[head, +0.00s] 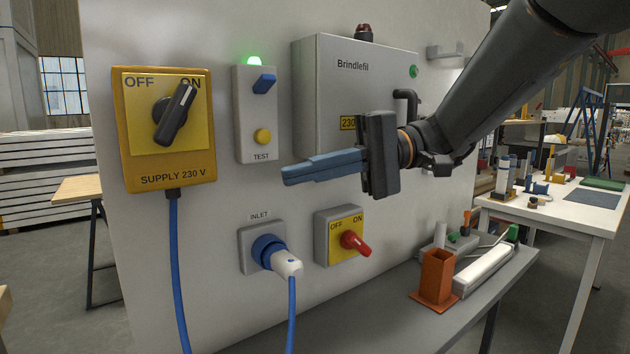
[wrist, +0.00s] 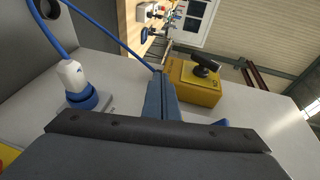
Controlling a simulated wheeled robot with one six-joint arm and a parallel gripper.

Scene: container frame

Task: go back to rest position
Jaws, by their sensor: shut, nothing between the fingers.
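My gripper (head: 290,175) is shut and empty, its blue fingers pressed together. In the head view it reaches in from the upper right and points left, in front of the panel below the grey test unit (head: 242,125). In the wrist view the shut fingers (wrist: 160,76) stand in the middle, between the inlet plug and the yellow supply switch. My dark arm hides part of the Brindlefil cabinet (head: 318,85) and its handle area.
The supply switch (head: 165,175) has its knob tilted toward ON. A green lamp (head: 254,60) is lit. A blue plug (head: 268,252) sits in the inlet. A red-handled switch (head: 355,242) is beside it. An orange holder (head: 437,275) and other items stand on the grey bench (head: 375,312).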

